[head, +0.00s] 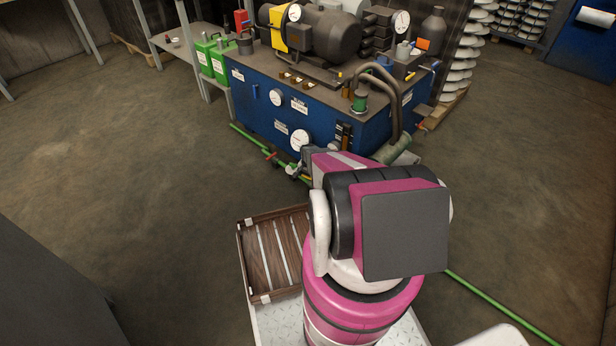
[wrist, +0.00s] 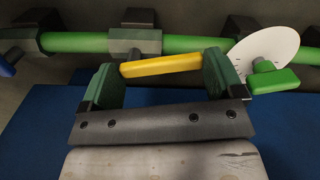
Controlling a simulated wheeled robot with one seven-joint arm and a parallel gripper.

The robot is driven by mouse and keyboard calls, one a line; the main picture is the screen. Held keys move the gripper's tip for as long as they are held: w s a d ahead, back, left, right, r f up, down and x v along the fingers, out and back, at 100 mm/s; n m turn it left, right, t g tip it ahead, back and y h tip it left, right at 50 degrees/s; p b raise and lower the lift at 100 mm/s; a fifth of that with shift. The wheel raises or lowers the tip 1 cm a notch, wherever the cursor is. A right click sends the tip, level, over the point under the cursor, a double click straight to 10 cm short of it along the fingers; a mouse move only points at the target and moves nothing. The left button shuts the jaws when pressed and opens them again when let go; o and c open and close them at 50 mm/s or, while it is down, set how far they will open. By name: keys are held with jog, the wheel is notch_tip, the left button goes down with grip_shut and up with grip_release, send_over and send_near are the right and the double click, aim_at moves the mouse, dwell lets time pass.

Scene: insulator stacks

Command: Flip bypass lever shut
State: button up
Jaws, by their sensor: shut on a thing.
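The bypass lever (wrist: 170,65) shows in the wrist view as a yellow bar. It lies almost level across the picture, its right end slightly higher, just in front of a green pipe (wrist: 75,42). My gripper (wrist: 160,63) has its two green-padded fingers at the two ends of the bar and is shut on it. A grey fitting (wrist: 135,40) sits on the pipe behind the lever's left end. In the head view my arm covers most of the gripper and the lever, low at the front of the blue power unit (head: 258,112).
In the wrist view, a white disc (wrist: 262,50) and a green handle (wrist: 272,80) are close to my right finger. In the head view, a wooden tray (head: 240,262) sits beside my arm. Green cans (head: 205,58) stand left of the unit. The floor at left is clear.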

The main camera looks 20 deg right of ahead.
jog(key=o, duration=1.1)
jog(key=shift+c, duration=0.2)
jog(key=s+a+r+n, duration=0.1)
jog(key=s+r, duration=0.3)
jog(key=r, duration=0.5)
jog(key=s+a+r+n, duration=0.1)
jog(key=s+a+r, duration=0.2)
jog(key=r, duration=0.6)
jog(key=s+a+r+n, duration=0.1)
jog(key=s+a+r, duration=0.3)
jog(key=r, duration=0.6)
jog(key=shift+s+a+n, duration=0.15)
jog(key=shift+s+n, duration=0.2)
jog(key=shift+n, duration=0.05)
jog(key=shift+f, duration=0.1)
